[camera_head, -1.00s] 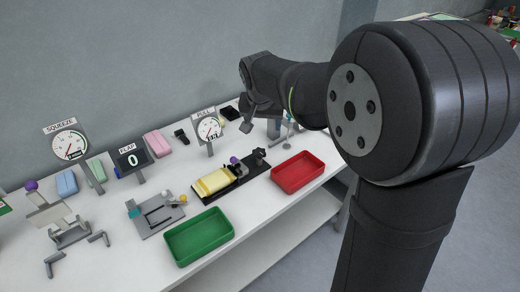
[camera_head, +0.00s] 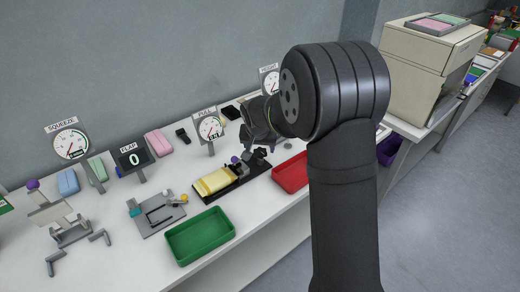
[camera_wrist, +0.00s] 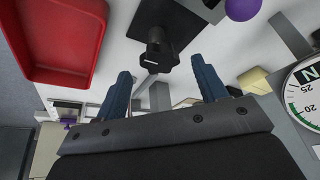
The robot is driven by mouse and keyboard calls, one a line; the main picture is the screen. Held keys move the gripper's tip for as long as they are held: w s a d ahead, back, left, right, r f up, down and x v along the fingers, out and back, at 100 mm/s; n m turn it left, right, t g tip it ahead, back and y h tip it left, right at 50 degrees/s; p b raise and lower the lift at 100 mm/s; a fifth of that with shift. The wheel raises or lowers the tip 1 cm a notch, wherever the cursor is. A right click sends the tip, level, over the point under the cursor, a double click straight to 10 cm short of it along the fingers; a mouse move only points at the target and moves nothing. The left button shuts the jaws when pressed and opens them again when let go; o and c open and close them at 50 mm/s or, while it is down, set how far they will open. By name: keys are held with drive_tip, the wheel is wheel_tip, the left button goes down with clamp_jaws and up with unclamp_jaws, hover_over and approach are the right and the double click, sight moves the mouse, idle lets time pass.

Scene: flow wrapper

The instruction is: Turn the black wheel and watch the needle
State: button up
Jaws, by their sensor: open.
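My gripper (camera_wrist: 160,72) is open and empty. In the wrist view the wheel stands ahead, between the lines of the two blue fingers, with no contact visible. In the head view my gripper hangs over the wheel end and partly hides it. The PULL gauge (camera_head: 209,128) stands behind the base; its needle is too small to read. A gauge marked N (camera_wrist: 305,92) is cut off at the wrist view's right edge.
A red tray (camera_head: 290,172) lies right of the base, partly behind my arm, and a green tray (camera_head: 200,236) in front. A purple ball (camera_wrist: 242,8) is close to the wheel. SQUEEZE (camera_head: 71,144) and HEIGHT (camera_head: 270,82) gauges and a FLAP display (camera_head: 133,158) stand along the back.

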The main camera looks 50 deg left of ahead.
drive_tip(key=shift+x, duration=1.05)
drive_tip(key=c, duration=1)
drive_tip(key=shift+m, duration=0.4)
drive_tip(key=m, duration=0.2)
drive_tip(key=m+h, duration=0.1)
drive_tip(key=m+t+h, duration=0.1)
drive_tip(key=m, duration=0.1)
drive_tip(key=shift+s+a+m, duration=0.1)
drive_tip(key=shift+a+m, duration=0.15)
drive_tip(key=shift+m, duration=0.05)
drive_tip(key=m+h, duration=0.1)
drive_tip(key=m, duration=0.1)
drive_tip(key=m+h, duration=0.1)
drive_tip(key=m, duration=0.2)
drive_tip(key=shift+a+m, duration=0.2)
drive_tip(key=shift+m, duration=0.1)
